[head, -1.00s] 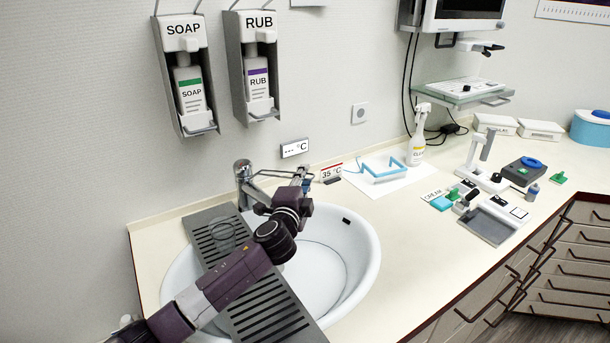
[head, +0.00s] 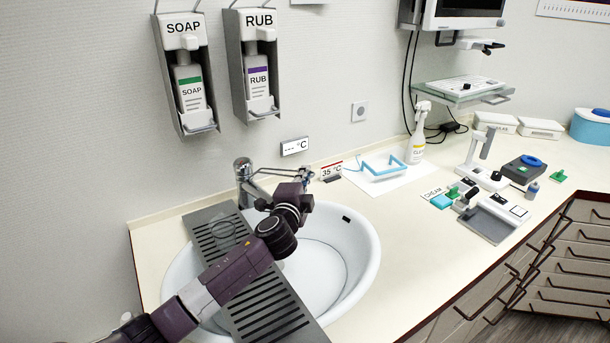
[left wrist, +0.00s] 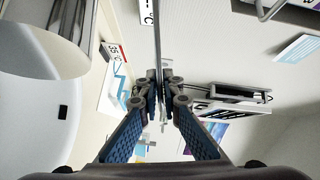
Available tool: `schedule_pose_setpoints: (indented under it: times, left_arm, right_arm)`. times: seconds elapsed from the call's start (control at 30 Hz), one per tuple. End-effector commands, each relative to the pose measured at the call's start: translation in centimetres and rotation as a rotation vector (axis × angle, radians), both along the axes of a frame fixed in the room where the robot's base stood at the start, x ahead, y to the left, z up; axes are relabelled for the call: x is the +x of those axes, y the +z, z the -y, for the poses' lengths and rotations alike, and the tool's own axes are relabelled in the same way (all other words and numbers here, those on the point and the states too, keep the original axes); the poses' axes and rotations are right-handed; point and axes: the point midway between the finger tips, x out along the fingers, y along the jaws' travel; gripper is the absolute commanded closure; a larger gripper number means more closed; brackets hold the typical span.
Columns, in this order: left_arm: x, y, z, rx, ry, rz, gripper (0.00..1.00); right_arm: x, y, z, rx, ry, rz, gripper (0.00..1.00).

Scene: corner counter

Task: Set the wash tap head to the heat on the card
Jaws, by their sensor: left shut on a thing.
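The wash tap (head: 243,172) is a chrome column at the back of the basin, with a long thin lever (head: 275,171) reaching right. My left gripper (head: 306,174) is at the lever's right end, partly hidden by my wrist. In the left wrist view my left gripper (left wrist: 160,78) has its fingertips closed together on the thin lever (left wrist: 156,40). The card (head: 331,171) reads 35 °C and stands on the counter just right of the gripper. The wall display (head: 295,146) shows dashes and °C. My right gripper is out of view.
The white basin (head: 355,265) has a grey slatted board (head: 262,312) across it, with a clear round vessel (head: 223,232) on top. Blue glasses on a white sheet (head: 375,181) and a spray bottle (head: 418,135) stand to the right. Soap and rub dispensers hang above.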

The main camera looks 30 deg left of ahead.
Motion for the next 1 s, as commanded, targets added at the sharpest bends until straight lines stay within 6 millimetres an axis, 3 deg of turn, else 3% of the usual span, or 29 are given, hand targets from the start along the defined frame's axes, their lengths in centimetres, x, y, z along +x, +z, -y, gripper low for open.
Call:
schedule_pose_setpoints:
  times: [0.3, 0.6, 0.63, 0.8, 1.0]
  left_arm:
    - [0.0, 1.8, -0.5, -0.071, 0.001, 0.0, 1.0]
    - [0.0, 1.7, -0.6, -0.085, 0.0, 0.002, 1.0]
    - [0.0, 1.7, -0.5, -0.084, 0.0, 0.002, 0.93]
    - [0.0, 1.7, -0.5, -0.084, 0.0, 0.002, 0.76]
    - [0.0, 1.7, -0.5, -0.084, 0.0, 0.002, 0.76]
  right_arm:
    - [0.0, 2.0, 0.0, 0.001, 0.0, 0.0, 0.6]
    - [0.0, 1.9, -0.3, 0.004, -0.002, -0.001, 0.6]
    - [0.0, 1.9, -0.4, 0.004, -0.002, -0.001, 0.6]
    - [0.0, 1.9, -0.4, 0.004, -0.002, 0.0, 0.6]
    - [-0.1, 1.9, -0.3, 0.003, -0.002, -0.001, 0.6]
